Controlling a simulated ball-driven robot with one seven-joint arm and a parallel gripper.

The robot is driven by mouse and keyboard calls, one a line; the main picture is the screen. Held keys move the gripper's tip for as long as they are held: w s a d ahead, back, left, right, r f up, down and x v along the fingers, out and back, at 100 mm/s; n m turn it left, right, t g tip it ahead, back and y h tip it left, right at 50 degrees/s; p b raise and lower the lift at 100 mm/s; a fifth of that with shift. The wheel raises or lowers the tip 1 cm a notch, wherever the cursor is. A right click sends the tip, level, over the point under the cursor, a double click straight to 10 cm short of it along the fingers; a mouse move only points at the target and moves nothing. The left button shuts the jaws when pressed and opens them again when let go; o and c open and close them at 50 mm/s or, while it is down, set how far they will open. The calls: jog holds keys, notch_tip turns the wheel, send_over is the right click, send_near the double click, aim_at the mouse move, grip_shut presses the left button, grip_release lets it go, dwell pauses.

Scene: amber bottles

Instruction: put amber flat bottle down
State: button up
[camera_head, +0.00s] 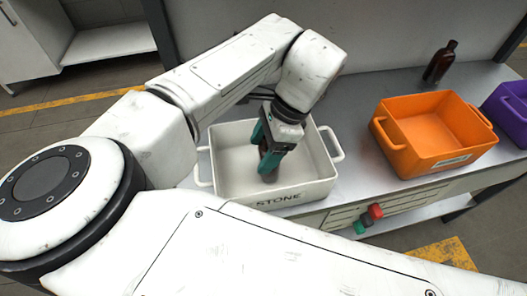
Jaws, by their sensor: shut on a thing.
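My gripper (269,150) points down inside the white crate (235,189) marked STONE. Its teal fingers are shut on an amber flat bottle (265,150), a dark brown shape mostly hidden between and behind the fingers. The bottle is within the crate's walls. I cannot tell whether its base touches the crate floor.
An orange crate (421,154) stands to the right on the grey bench (356,168), with a purple crate (510,112) at the right edge. Another brown bottle (439,64) stands upright behind the orange crate. Red and green buttons (368,217) are on the bench front.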

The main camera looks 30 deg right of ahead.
jog(key=o, duration=1.1)
jog(key=shift+o, duration=0.2)
jog(key=v, duration=1.2)
jog(key=shift+p, duration=0.4)
jog(key=shift+r, duration=0.1)
